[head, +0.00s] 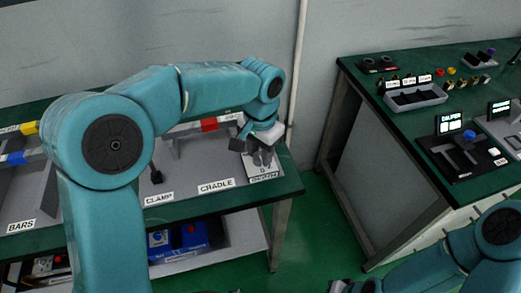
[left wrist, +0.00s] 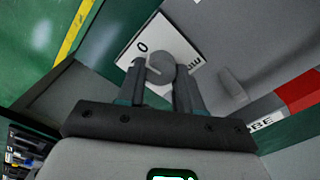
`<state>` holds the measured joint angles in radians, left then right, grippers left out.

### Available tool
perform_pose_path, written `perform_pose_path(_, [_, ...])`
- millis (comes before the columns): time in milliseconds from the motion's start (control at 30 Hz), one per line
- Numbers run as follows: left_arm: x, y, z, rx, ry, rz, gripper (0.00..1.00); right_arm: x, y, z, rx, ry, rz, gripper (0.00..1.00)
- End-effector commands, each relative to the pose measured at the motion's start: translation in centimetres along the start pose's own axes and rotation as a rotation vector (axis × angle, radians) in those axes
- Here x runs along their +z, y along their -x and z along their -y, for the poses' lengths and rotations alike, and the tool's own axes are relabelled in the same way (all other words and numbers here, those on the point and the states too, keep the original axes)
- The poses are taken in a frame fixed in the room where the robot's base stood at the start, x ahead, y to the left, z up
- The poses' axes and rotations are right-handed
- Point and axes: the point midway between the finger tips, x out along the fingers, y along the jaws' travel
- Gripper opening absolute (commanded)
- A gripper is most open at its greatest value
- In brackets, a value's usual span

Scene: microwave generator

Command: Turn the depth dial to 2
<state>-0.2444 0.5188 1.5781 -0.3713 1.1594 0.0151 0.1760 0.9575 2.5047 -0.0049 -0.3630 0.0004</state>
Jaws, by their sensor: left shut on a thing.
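The depth dial is a round grey knob (left wrist: 161,69) on a white plate in the left wrist view. The plate (left wrist: 130,55) has a black "0" beside the knob and lettering partly hidden to its right. I cannot read the knob's setting for sure, and no "2" is clear. My left gripper (left wrist: 160,78) has its fingers on both sides of the knob, shut on it. In the head view my left gripper (head: 262,158) reaches down over the plate at the right end of the left bench. The tip of my right gripper (head: 342,287) shows at the bottom edge.
The left bench has labels CLAMP (head: 159,198), CRADLE (head: 216,186) and BARS (head: 20,226). A red-banded bar (head: 209,125) lies behind the left arm. A blue box (head: 178,240) sits on the lower shelf. A second green bench (head: 345,68) with controls stands right, across a floor gap.

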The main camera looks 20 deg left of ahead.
Motion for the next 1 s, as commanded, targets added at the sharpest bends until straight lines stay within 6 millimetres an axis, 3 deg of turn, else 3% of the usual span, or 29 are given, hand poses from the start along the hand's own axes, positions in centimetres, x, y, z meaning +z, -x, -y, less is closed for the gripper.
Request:
perform_pose_path(600, [0.04, 0.12, 0.21, -0.001, 0.487, -0.001, 0.05, 0.0, -0.04, -0.02, 0.0, 0.0, 0.0, 0.0])
perform_pose_path(1000, [0.06, 0.16, 0.25, 0.0, 0.641, -0.002, 0.05, 0.0, -0.11, -0.04, 0.0, 0.0, 0.0, 0.0])
